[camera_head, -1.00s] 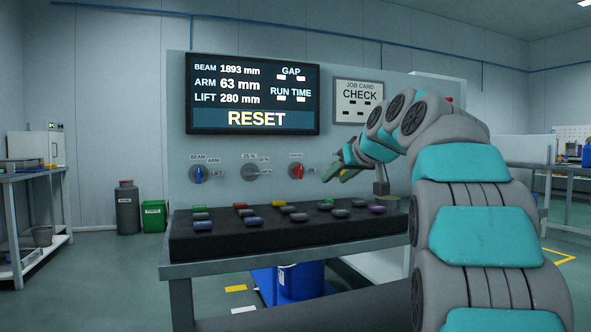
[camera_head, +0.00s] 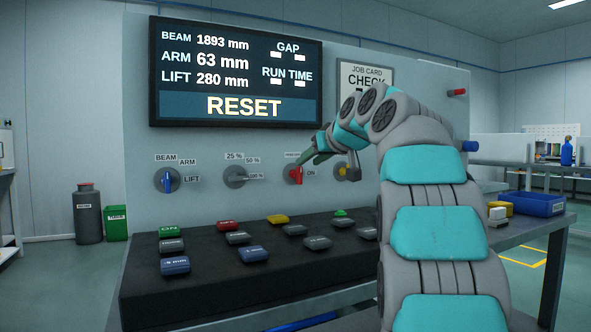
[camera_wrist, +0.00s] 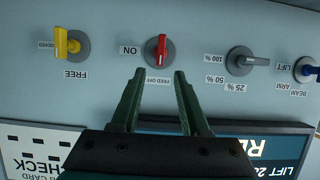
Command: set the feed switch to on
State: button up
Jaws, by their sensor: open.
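The feed switch is a red knob (camera_head: 294,174) on a grey disc in the panel's row of knobs. It also shows in the upside-down wrist view (camera_wrist: 161,47), its red handle lined up with the FEED OFF label and the ON label off to one side. My gripper (camera_head: 308,160) is close to the knob in the head view and partly overlaps it. In the wrist view my gripper (camera_wrist: 159,74) is open, its two dark green fingers just short of the knob and roughly centred on it. Nothing is between the fingers but panel.
A yellow knob (camera_wrist: 68,43) and a grey percent knob (camera_wrist: 242,61) flank the red one. A blue-handled knob (camera_head: 167,180) is farther left. A dark console (camera_head: 200,290) with several buttons juts out below. The display (camera_head: 235,70) above reads RESET.

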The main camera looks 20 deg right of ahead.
aim_at(301, 168)
jog(key=x, duration=0.5)
jog(key=shift+w+f, duration=0.2)
jog(key=shift+w, duration=0.1)
jog(key=shift+w+f, duration=0.15)
jog(key=shift+w, duration=0.5)
grip_shut()
